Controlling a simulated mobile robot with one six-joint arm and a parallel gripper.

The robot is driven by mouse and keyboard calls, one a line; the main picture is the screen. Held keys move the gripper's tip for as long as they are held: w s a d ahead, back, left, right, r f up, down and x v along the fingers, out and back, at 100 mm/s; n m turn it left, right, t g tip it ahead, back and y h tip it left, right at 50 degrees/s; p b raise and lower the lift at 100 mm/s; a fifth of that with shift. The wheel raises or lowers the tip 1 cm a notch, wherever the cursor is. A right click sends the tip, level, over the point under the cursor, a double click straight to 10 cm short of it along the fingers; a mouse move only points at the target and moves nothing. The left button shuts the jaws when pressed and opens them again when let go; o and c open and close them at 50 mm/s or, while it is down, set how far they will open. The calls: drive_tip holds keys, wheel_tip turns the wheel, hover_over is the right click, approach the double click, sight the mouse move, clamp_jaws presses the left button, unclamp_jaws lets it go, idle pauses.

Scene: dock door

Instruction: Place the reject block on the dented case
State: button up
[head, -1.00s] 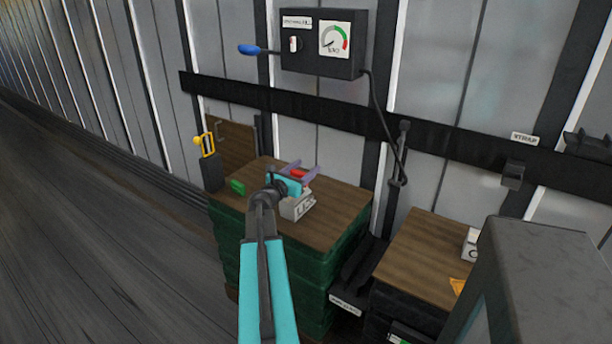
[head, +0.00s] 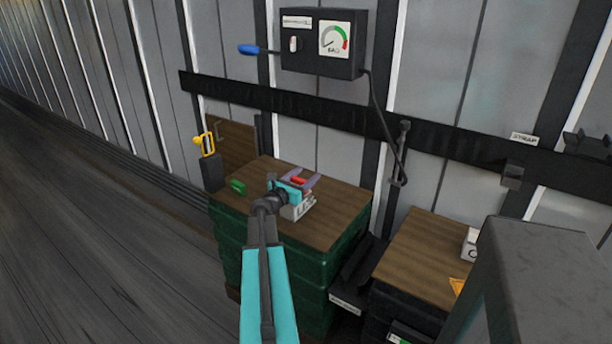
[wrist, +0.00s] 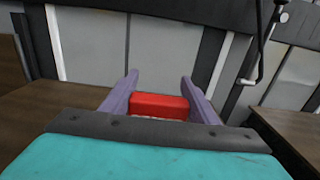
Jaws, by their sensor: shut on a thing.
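My gripper (head: 300,181) is over the wooden top of the green stacked crates. Its purple fingers are shut on a red block (head: 298,181), the reject block. In the wrist view the red block (wrist: 158,106) lies between both fingers. A light grey case (head: 296,211) with dark lettering stands on the wooden top, directly below the gripper. The block is at or just above the case's top; I cannot tell whether they touch. Any dent is hidden or too small to see. A green block (head: 238,186) lies on the wooden top to the left.
The wooden top (head: 335,205) has free room around the case. A dark post with a yellow handle (head: 207,144) stands at its left. A second wooden top (head: 425,255) lies right, beyond a gap. A gauge box (head: 322,44) with a hanging cable is on the wall.

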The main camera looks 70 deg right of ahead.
drive_tip(key=shift+f, duration=0.15)
drive_tip(key=o, duration=1)
drive_tip(key=shift+r, duration=0.2)
drive_tip(key=b+v, duration=0.1)
drive_tip(key=v, duration=1.1)
